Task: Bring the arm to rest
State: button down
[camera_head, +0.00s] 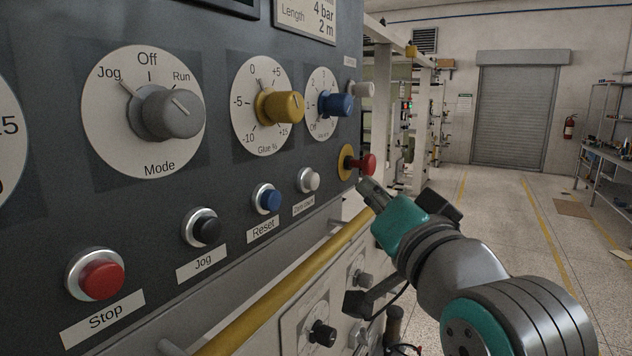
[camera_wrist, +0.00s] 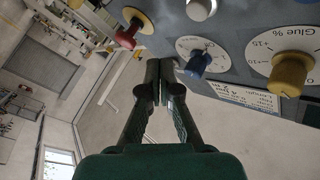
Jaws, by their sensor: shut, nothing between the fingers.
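My arm reaches in from the lower right of the head view. My gripper (camera_head: 366,187) is at its end, in front of the right edge of the control panel (camera_head: 225,180), close to the red mushroom button (camera_head: 366,164) with its yellow collar. In the wrist view my gripper (camera_wrist: 166,68) is shut, with its fingertips together and nothing between them. The red mushroom button (camera_wrist: 127,38) shows just left of the fingertips there, and the blue knob (camera_wrist: 197,64) just right. I cannot tell whether the fingertips touch the panel.
A yellow rail (camera_head: 290,285) runs below the panel, beside my arm. The panel holds a Mode knob (camera_head: 172,112), a yellow Glue knob (camera_head: 281,106), and a red Stop button (camera_head: 101,280). Open floor (camera_head: 500,210) lies to the right, with a shelf (camera_head: 605,140) at the far right.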

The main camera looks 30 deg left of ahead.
dwell(0.6)
jog(key=w+d+f+m+t+h, duration=0.1)
jog(key=d+f+h, duration=0.2)
jog(key=d+f, duration=0.8)
jog(key=w+d+f+m+t+h, duration=0.1)
jog(key=d+f+m+t+h, duration=0.15)
jog(key=f, duration=1.55)
jog(key=s+d+f+h, duration=0.2)
jog(key=s+d+f, duration=0.2)
jog(key=d+f, duration=0.45)
jog(key=s+d+f+h, duration=0.2)
jog(key=s+d+f, duration=0.3)
jog(key=s+f, duration=0.3)
jog(key=s+d+f+h, duration=0.3)
jog(key=s+d+f, duration=0.25)
jog(key=s, duration=0.45)
jog(key=s+d+g+h, duration=0.1)
jog(key=s+d, duration=0.1)
jog(key=s, duration=0.7)
jog(key=s+d+n+g+h, duration=0.1)
jog(key=s+d, duration=0.1)
jog(key=s, duration=0.7)
jog(key=shift+d+r, duration=0.2)
jog(key=shift+d, duration=0.05)
